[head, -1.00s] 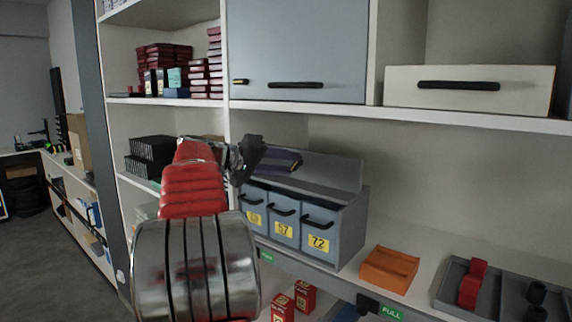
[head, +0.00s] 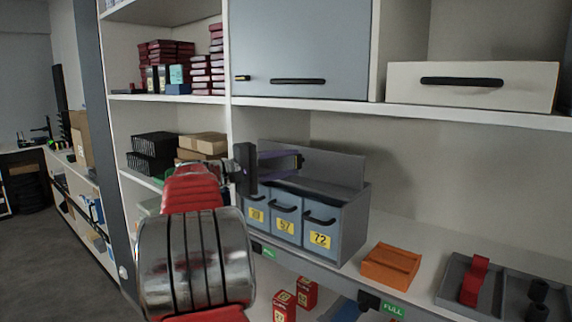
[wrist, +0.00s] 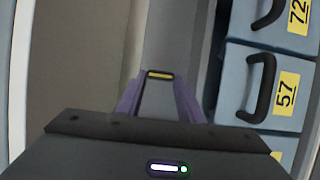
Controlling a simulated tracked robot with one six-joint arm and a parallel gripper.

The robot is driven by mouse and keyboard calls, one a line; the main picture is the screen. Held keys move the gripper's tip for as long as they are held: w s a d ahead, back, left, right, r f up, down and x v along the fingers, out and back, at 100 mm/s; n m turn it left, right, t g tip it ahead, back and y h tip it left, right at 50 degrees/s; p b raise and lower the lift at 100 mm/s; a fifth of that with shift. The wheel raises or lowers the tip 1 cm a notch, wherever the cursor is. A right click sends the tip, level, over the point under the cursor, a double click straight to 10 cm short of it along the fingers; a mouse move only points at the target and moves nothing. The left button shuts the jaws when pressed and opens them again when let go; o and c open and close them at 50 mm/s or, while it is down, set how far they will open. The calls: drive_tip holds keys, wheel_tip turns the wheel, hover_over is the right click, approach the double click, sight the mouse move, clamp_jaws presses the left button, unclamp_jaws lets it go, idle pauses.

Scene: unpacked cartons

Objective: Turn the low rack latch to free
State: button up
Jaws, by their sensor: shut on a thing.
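My gripper (head: 298,161) reaches out over the grey drawer unit, in front of its raised back panel (head: 335,168). In the wrist view its two purple fingers (wrist: 159,84) are shut on a small black piece with a yellow stripe, which looks like the low rack latch (wrist: 160,75). The stripe lies crosswise between the fingertips. In the head view the latch is too small and too covered by the fingers to make out.
The drawer unit (head: 352,235) has black handles and yellow labels, including 57 and 72. A shelf (head: 450,117) with a grey cabinet door (head: 300,45) is above. An orange block (head: 391,264) and a grey tray (head: 450,290) lie to the right. Red boxes (head: 284,305) stand below.

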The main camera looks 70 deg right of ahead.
drive_tip(key=shift+w+f, duration=0.15)
drive_tip(key=shift+w, duration=0.05)
drive_tip(key=o, duration=0.8)
drive_tip(key=shift+d, duration=0.1)
drive_tip(key=shift+o, duration=1.3)
drive_tip(key=shift+s, duration=0.1)
drive_tip(key=v, duration=1.4)
